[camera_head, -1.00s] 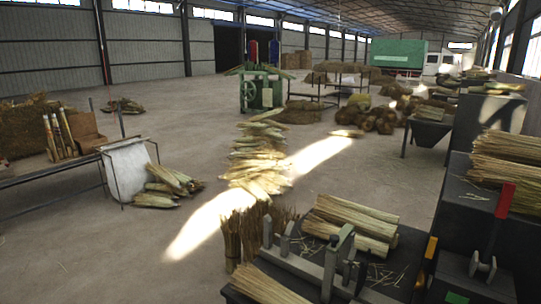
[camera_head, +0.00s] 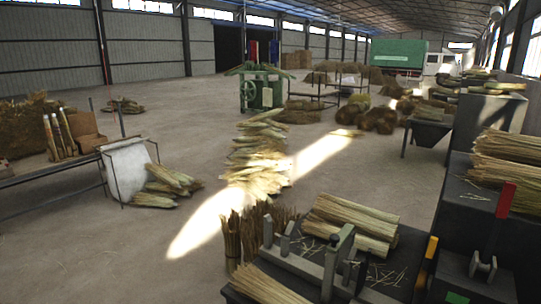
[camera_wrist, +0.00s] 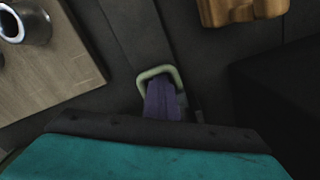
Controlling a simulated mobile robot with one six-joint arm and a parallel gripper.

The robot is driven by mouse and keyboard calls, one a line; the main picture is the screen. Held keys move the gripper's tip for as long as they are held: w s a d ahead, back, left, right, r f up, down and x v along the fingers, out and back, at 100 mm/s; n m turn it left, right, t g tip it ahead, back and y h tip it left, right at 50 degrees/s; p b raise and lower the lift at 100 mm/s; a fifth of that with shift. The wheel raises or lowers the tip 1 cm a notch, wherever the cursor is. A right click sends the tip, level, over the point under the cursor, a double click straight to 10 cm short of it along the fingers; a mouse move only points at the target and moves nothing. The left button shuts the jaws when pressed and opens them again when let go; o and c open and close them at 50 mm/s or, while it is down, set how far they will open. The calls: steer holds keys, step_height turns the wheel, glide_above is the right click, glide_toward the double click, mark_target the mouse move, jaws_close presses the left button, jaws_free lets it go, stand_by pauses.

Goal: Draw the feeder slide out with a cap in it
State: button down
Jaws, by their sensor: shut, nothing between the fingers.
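In the wrist view, my gripper (camera_wrist: 162,92) shows as purple fingers, shut and empty, coming out from behind a teal body with a dark bolted edge. The fingertips lie at a pale green loop handle (camera_wrist: 168,71) and appear to be within its opening; whether they touch its bar I cannot tell. The loop is against a dark grey surface, and its lower part is hidden by the fingers. I cannot pick out a feeder slide for certain, and I see no cap that I can name surely. My gripper does not show in the head view.
In the wrist view, a wooden board (camera_wrist: 60,75) with a round metal ring piece (camera_wrist: 30,20) is at upper left, and a brown wooden block (camera_wrist: 240,10) at the top right. In the head view, a bench clamp (camera_head: 335,262), straw bundles (camera_head: 352,215) and a red lever (camera_head: 505,201) stand lower right.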

steer(key=shift+s+a+f, duration=0.1)
steer(key=shift+s+a, duration=1.2)
steer(key=shift+s, duration=0.45)
steer(key=shift+s+a+f, duration=0.15)
steer(key=shift+s+a, duration=1.2)
steer(key=shift+s, duration=0.45)
steer(key=shift+s+a+f, duration=0.1)
steer(key=shift+s+a, duration=1.2)
steer(key=shift+s, duration=0.45)
steer(key=shift+r+p, duration=0.1)
steer(key=shift+p, duration=0.25)
steer(key=shift+w+d+r+p, duration=0.15)
steer(key=shift+d+r+p, duration=0.1)
steer(key=shift+r+p, duration=0.35)
step_height(320, 180, up, 7)
steer(key=p, duration=0.4)
steer(key=shift+w+d, duration=0.15)
steer(key=shift+w, duration=0.15)
steer(key=shift+s, duration=0.1)
